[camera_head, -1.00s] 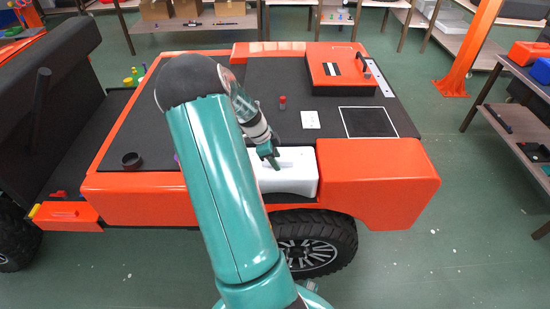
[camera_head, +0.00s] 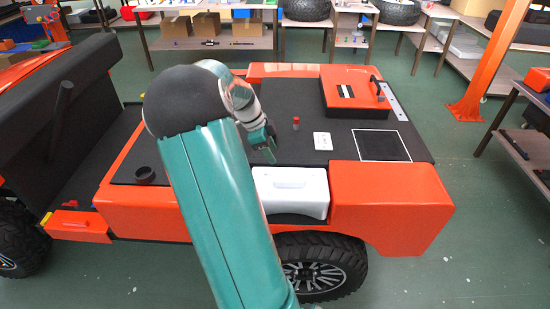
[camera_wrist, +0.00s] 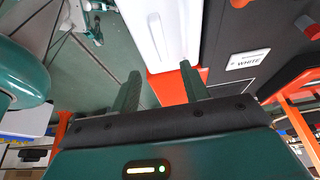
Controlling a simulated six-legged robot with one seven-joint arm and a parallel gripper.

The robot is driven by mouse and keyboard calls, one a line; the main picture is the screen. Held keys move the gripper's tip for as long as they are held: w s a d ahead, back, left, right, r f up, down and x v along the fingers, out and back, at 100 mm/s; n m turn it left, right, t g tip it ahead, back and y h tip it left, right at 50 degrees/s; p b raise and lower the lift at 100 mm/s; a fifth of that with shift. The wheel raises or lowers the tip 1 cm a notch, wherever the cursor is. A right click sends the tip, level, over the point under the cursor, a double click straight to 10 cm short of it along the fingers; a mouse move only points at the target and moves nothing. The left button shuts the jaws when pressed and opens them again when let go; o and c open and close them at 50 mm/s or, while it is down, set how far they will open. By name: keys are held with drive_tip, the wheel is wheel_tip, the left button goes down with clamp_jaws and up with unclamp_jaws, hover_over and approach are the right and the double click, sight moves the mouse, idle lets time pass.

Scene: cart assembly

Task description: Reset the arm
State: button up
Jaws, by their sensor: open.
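My gripper (camera_head: 272,154) hangs above the black top of the orange cart (camera_head: 385,195), close to the white case (camera_head: 290,192). In the wrist view my gripper (camera_wrist: 160,88) shows two green fingers set well apart with nothing between them. The white case also shows in the wrist view (camera_wrist: 150,35), beyond the fingers and apart from them. My green arm rises in front of the cart and hides part of its side and top.
On the cart top are a small red-capped item (camera_head: 295,124), a white label card (camera_head: 322,141), a black outlined square (camera_head: 382,145), an orange box (camera_head: 355,88) and a black ring (camera_head: 145,174). Shelves stand at the back and right. An orange post (camera_head: 485,65) stands right.

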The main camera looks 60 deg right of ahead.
idle(0.4)
drive_tip(key=w+a+r+n+t, duration=0.25)
drive_tip(key=a+r+n, duration=0.2)
drive_tip(key=a, duration=0.35)
drive_tip(key=w+a+r+n+t, duration=0.1)
drive_tip(key=w+a+r+n, duration=0.2)
drive_tip(key=a+n, duration=0.35)
drive_tip(key=w+a+r+n+t, duration=0.2)
drive_tip(key=a+r+n, duration=0.1)
drive_tip(key=a, duration=0.7)
drive_tip(key=s+a+r+n+t, duration=0.1)
drive_tip(key=s+a+n, duration=0.2)
drive_tip(key=a+n, duration=0.2)
drive_tip(key=s+a+r+n+t+y, duration=0.1)
drive_tip(key=s+a+r+n, duration=0.1)
drive_tip(key=a+n, duration=0.4)
drive_tip(key=s+a+r+n+t+y, duration=0.1)
drive_tip(key=a+n, duration=0.4)
drive_tip(key=a, duration=0.5)
drive_tip(key=s+t, duration=0.1)
drive_tip(key=s, duration=0.1)
drive_tip(key=shift+s+a+r+n, duration=0.25)
drive_tip(key=shift+s+a+n, duration=0.05)
drive_tip(key=shift+a, duration=0.1)
drive_tip(key=shift+c, duration=0.5)
drive_tip(key=shift+c, duration=0.5)
